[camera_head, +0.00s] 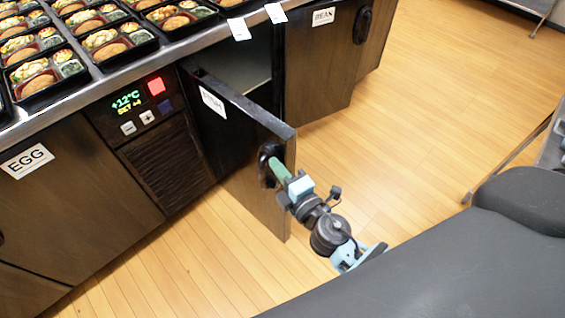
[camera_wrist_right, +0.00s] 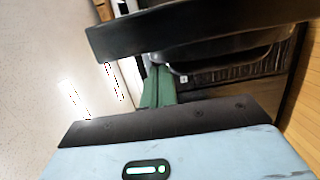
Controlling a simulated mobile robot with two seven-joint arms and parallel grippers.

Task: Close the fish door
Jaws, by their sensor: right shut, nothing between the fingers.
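The fish door (camera_head: 235,150) is dark wood and stands swung outward from the counter, with the cabinet interior showing behind its top edge. Its white label is seen at a steep slant and is hard to read. My right gripper (camera_head: 277,168) is shut and empty, its green fingertips at the dark oval handle (camera_head: 266,165) near the door's free edge; I cannot tell whether they touch it. In the right wrist view the green fingers (camera_wrist_right: 157,85) lie together, just under a dark edge (camera_wrist_right: 190,30) that looks like the door or its handle. My left gripper is not in view.
The egg door (camera_head: 70,190) at left is shut. A control panel (camera_head: 140,110) sits between it and the opening. The bean door (camera_head: 325,50) stands at right. Several bento trays (camera_head: 110,40) fill the counter. Wooden floor (camera_head: 420,110) is clear to the right.

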